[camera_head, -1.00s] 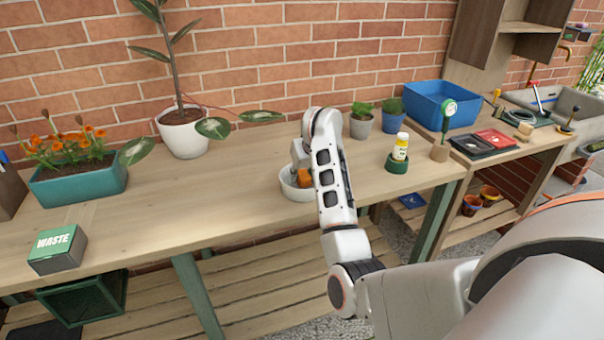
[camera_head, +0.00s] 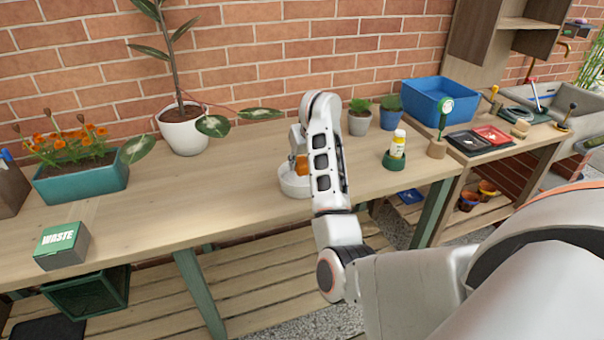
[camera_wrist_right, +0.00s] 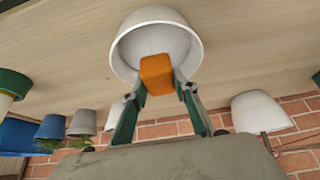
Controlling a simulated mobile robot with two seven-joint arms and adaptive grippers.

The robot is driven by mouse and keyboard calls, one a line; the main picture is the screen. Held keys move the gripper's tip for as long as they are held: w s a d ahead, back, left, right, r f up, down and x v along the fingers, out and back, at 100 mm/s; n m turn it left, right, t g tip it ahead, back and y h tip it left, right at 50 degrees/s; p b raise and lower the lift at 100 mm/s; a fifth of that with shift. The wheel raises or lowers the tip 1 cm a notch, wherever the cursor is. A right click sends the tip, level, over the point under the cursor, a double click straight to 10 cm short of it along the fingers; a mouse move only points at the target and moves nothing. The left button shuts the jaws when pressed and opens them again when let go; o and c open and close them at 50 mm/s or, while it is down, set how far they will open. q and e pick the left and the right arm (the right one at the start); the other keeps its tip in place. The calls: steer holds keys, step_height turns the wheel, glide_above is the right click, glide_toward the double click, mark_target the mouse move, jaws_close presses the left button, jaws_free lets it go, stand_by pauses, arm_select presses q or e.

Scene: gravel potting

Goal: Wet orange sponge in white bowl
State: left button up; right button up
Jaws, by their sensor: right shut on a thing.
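The orange sponge (camera_head: 301,166) is held between the fingertips of my right gripper (camera_wrist_right: 159,80). It also shows in the right wrist view (camera_wrist_right: 156,72), with a finger on each side. The white bowl (camera_head: 292,186) stands on the wooden bench, and the sponge is at or just above its opening. In the right wrist view, the bowl's inside (camera_wrist_right: 150,42) shows behind the sponge. My right arm hides the bowl's right side in the head view. Whether the bowl holds water or the sponge is wet, I cannot tell. My left gripper is not in view.
A bottle (camera_head: 398,143) in a green holder and small potted plants (camera_head: 359,122) stand to the right. A white plant pot (camera_head: 185,132) stands at the back left. A waste box (camera_head: 62,246) sits front left.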

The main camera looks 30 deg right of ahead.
mark_target(299, 157)
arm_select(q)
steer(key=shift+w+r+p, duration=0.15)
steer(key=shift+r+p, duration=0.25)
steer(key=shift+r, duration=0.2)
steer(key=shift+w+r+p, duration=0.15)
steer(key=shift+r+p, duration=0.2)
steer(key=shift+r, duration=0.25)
arm_select(e)
steer(key=shift+r, duration=1.85)
steer(key=shift+a+r+p, duration=0.15)
steer(key=shift+r+p, duration=0.75)
steer(key=shift+r, duration=1.05)
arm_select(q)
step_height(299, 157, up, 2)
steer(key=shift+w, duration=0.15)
